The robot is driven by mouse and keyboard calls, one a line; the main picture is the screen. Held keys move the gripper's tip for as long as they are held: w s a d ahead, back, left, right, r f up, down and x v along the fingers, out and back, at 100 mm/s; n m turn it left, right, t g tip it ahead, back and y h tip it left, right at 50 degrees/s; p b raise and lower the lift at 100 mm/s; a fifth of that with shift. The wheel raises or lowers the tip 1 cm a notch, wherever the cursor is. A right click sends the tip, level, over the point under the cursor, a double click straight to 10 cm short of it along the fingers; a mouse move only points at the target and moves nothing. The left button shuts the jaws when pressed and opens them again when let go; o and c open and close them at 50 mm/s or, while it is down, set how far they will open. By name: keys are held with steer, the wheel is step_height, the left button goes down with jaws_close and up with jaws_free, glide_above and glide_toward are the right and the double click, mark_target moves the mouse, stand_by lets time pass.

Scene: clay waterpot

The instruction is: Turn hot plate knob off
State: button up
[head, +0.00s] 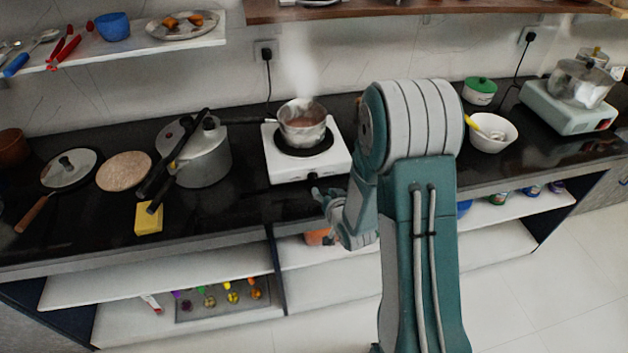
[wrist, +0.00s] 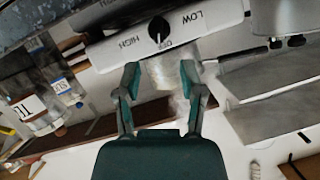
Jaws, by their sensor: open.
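The white hot plate (head: 337,160) stands on the black counter with a steaming metal pot (head: 303,135) on its burner. In the wrist view, its front panel (wrist: 218,30) shows a black knob (wrist: 158,30) with a white mark, between the labels HIGH and LOW. OFF is printed beside the knob; the exact knob setting is too small to tell. My gripper (wrist: 160,82) is open and empty, its two fingers apart and short of the knob. In the head view my gripper (head: 320,195) is just in front of the hot plate's front edge.
A pressure cooker (head: 207,155), a yellow sponge (head: 149,218) and a flat pan (head: 70,168) stand to the left. Open shelves (head: 160,290) lie below the counter.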

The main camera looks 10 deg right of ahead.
mark_target(314, 180)
steer(key=x, duration=0.8)
steer(key=shift+w+f, duration=0.15)
steer(key=shift+w, duration=0.15)
jaws_close()
